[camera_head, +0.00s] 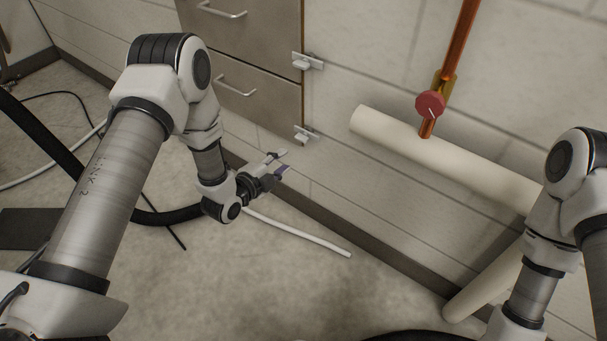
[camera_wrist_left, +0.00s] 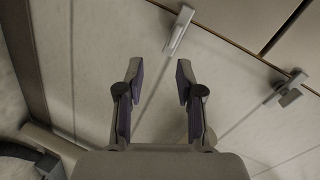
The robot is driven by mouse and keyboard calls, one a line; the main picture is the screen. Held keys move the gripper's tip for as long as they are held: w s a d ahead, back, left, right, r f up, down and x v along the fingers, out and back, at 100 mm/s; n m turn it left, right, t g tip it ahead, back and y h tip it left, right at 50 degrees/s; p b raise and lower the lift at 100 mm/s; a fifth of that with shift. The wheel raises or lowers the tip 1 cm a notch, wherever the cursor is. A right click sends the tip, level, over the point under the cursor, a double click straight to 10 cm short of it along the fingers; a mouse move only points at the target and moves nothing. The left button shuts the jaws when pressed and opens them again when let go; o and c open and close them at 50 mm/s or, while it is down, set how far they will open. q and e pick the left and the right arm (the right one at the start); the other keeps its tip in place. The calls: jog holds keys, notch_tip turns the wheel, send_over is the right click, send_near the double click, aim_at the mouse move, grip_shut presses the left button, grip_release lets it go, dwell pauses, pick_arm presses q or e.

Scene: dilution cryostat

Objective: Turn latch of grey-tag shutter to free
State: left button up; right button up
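A grey-brown panel front (camera_head: 247,45) with two bar handles is at the top left of the head view. Two small metal latches sit along its right edge, an upper one (camera_head: 307,62) and a lower one (camera_head: 305,134). In the left wrist view, one latch (camera_wrist_left: 179,32) is just beyond the fingertips and another (camera_wrist_left: 288,90) is to the right. I cannot make out a grey tag. My left gripper (camera_head: 279,163) is open and empty, below and left of the lower latch, apart from it; its open fingers also show in the left wrist view (camera_wrist_left: 159,69). My right gripper is out of view.
A thick cream pipe (camera_head: 440,155) crosses the wall at right, with a copper pipe and red knob (camera_head: 430,104) in front. A white hose (camera_head: 300,237) and dark cables lie on the floor. Open floor (camera_head: 270,290) lies below my left gripper.

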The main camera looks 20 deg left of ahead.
aim_at(301, 137)
pick_arm(q)
jog(key=w+m+t+b, duration=0.1)
jog(key=w+b, duration=0.1)
jog(key=w, duration=0.1)
jog(key=w+d+m+h+b, duration=0.1)
jog(key=w+m+b, duration=0.1)
jog(key=w, duration=0.2)
jog(key=w+d+f+m+t+b, duration=0.1)
jog(key=w+b, duration=0.2)
jog(key=w, duration=0.1)
jog(key=shift+w+d+t+h, duration=0.1)
jog(key=shift+d+t+h, duration=0.1)
jog(key=shift+t+h, duration=0.15)
grip_shut()
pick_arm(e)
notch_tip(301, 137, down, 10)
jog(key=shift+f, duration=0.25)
